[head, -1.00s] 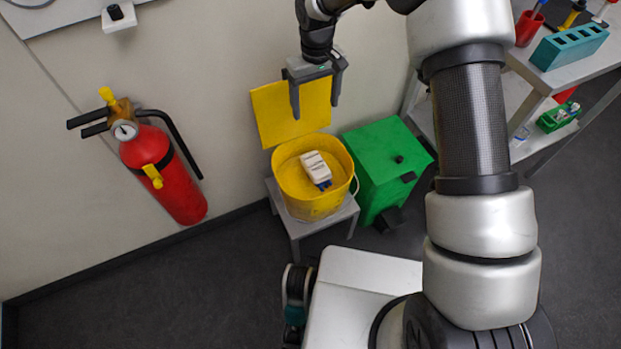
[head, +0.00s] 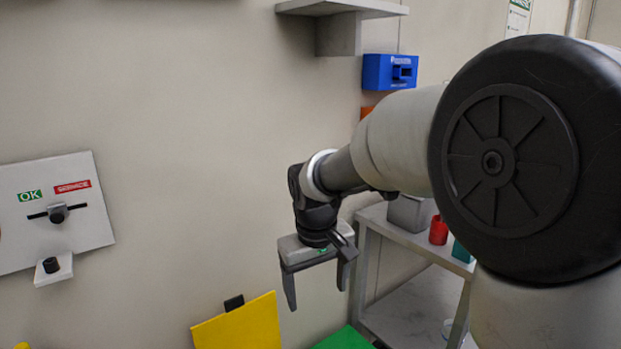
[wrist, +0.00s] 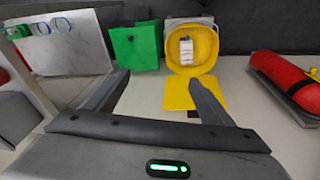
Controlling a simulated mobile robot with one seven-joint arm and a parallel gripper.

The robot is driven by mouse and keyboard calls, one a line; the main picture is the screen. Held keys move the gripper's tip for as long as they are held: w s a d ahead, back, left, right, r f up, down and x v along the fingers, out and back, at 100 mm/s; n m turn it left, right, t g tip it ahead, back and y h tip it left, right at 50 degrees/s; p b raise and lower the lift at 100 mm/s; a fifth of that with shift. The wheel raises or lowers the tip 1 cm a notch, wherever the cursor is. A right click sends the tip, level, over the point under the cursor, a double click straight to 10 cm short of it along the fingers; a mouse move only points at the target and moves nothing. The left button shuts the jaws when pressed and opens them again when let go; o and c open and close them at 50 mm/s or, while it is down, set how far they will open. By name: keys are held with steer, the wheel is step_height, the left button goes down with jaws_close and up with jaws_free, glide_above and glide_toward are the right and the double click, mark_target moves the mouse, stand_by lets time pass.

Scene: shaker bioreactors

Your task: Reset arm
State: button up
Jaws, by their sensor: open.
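My gripper (head: 317,292) hangs fingers down from my raised arm in the head view, in front of the wall. Its two fingers are spread and nothing is between them. In the wrist view the open fingers (wrist: 158,78) point toward the yellow bucket (wrist: 215,62) and stay well apart from it. A white item with some blue (wrist: 186,48) lies inside the bucket. The bucket's yellow lid (wrist: 176,96) stands open; it also shows in the head view (head: 240,328) below and left of my gripper.
A green bin (wrist: 134,46) stands beside the bucket. A red fire extinguisher (wrist: 285,78) is at right in the wrist view. In the head view, a panel marked OK and SERVICE (head: 85,225) is at left, a shelf (head: 340,8) above and a bench (head: 430,246) at right.

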steer(key=s+d+r+m+t, duration=0.2)
steer(key=s+d+r, duration=0.3)
steer(key=s, duration=0.6)
steer(key=s+d+r+m+t, duration=0.1)
steer(key=s+d+r+m, duration=0.2)
steer(key=s+d, duration=0.6)
step_height(320, 180, up, 21)
steer(key=s+a+p, duration=0.1)
steer(key=p, duration=2)
steer(key=shift+f, duration=0.2)
steer(key=shift+s+a, duration=0.1)
steer(key=shift+c, duration=0.2)
